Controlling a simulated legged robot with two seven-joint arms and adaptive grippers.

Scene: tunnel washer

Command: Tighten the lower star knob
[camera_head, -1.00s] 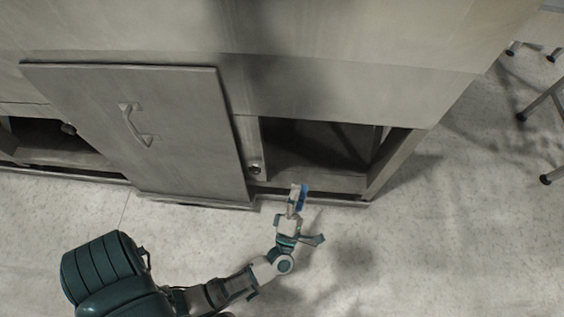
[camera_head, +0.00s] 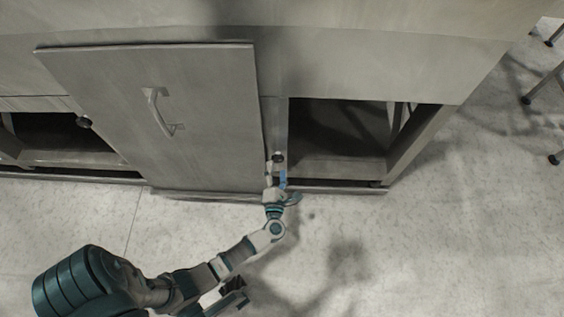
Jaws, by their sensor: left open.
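The lower star knob (camera_head: 277,157) is a small dark knob on the narrow upright strip between the hinged panel and the open bay. My left gripper (camera_head: 277,178) is open, just below the knob in the picture, with its fingers pointing up toward it. A blue part shows at its fingers. I cannot tell whether the fingertips touch the knob. My right gripper cannot be made out.
A grey panel with a handle (camera_head: 157,112) stands left of the knob. An open dark bay (camera_head: 335,135) lies to its right. Another dark knob (camera_head: 83,121) is at the far left. The floor (camera_head: 430,250) in front is clear.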

